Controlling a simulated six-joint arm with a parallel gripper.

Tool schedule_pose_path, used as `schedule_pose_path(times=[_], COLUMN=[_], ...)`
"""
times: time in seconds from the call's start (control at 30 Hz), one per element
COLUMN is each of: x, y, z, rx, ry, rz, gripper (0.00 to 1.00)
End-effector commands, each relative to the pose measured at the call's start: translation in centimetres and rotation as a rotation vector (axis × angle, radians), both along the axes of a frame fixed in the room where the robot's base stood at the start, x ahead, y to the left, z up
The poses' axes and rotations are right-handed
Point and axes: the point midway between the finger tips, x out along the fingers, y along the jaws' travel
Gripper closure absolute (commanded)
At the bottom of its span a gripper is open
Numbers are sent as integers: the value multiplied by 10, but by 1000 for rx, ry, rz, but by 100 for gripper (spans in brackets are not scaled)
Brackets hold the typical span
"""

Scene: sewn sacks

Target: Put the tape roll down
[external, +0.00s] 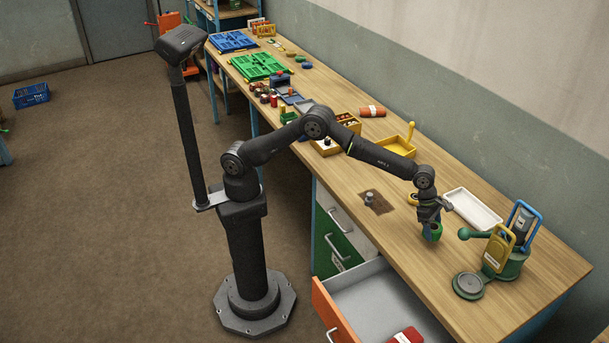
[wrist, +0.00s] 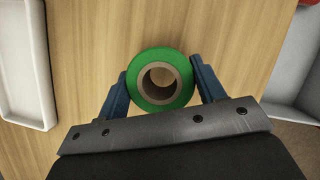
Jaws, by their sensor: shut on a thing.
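A green tape roll (wrist: 178,62) with a brown core sits between the two fingers of my gripper (wrist: 160,84) in the wrist view. The fingers press on its left and right sides, so my gripper is shut on it. In the external view my gripper (external: 432,220) points down over the bench top near its front edge, with the green roll (external: 434,233) at its tips. I cannot tell whether the roll touches the wooden bench (external: 395,240) or hangs just above it.
A white tray (external: 471,208) lies behind my gripper. A green device (external: 512,262) with yellow and blue handles stands to the right. An open drawer (external: 375,300) with a red item juts out below the bench edge. Bare wood surrounds the roll. A yellow tray (external: 396,147) is farther back.

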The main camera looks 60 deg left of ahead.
Motion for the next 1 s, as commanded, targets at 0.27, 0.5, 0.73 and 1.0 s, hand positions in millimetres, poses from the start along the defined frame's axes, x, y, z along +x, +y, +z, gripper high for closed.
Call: schedule_pose_path(times=[0.27, 0.5, 0.73, 1.0], x=[-1, -1, -1, -1], y=[0, 0, 0, 0], z=[-36, -36, -39, -38], rx=[1, 1, 1, 1], ry=[1, 1, 1, 1], rz=[-1, -1, 0, 0], gripper=[60, 60, 16, 16])
